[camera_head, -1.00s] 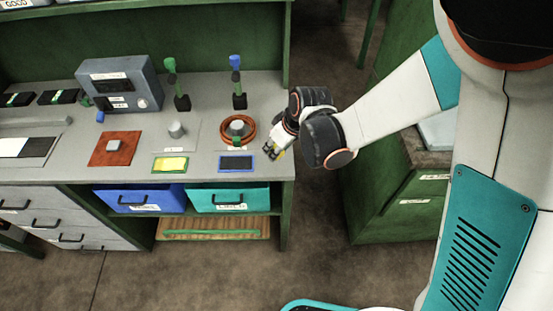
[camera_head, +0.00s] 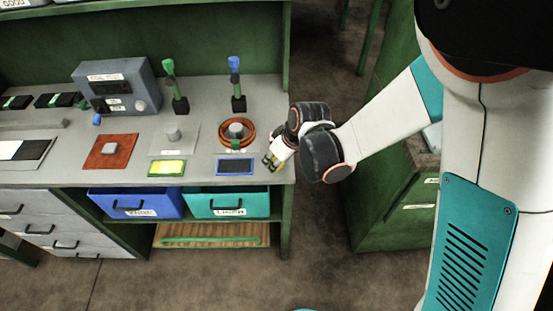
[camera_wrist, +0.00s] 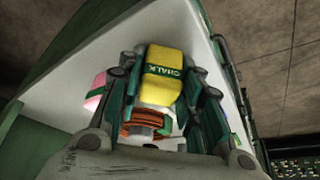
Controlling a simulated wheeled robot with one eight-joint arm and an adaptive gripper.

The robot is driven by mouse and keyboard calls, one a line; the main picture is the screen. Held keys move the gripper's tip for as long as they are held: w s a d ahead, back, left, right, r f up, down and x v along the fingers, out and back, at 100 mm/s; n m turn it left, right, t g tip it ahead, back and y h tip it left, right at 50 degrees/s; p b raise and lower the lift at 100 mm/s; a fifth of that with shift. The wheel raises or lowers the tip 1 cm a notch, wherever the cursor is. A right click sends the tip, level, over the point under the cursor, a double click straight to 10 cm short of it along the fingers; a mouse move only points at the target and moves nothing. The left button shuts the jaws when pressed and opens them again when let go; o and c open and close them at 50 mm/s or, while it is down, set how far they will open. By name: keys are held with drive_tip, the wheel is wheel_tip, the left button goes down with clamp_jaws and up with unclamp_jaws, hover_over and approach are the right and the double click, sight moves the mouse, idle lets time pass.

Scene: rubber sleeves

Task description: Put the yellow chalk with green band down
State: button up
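The yellow chalk with a green band (camera_wrist: 163,75) is between the fingers of my gripper in the wrist view, and its band reads "CHALK". My gripper (camera_wrist: 165,85) is shut on it, with dark fingers on both sides. In the head view my gripper (camera_head: 271,163) is at the right front corner of the grey worktop (camera_head: 210,175). I cannot tell from these views whether the chalk touches the worktop.
A yellow pad (camera_head: 167,168) lies further left. A pink block (camera_wrist: 95,92) shows in the wrist view. Blue (camera_head: 137,204) and teal (camera_head: 226,204) bins sit below.

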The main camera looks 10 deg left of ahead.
drive_tip(key=shift+o, duration=0.8)
drive_tip(key=shift+f, duration=0.35)
drive_tip(key=shift+r, duration=0.2)
drive_tip(key=shift+r+p, duration=0.25)
drive_tip(key=shift+p, duration=0.15)
drive_tip(key=p+v, duration=0.4)
drive_tip(key=v, duration=0.8)
drive_tip(key=shift+w+r, duration=0.1)
drive_tip(key=shift+r, duration=0.05)
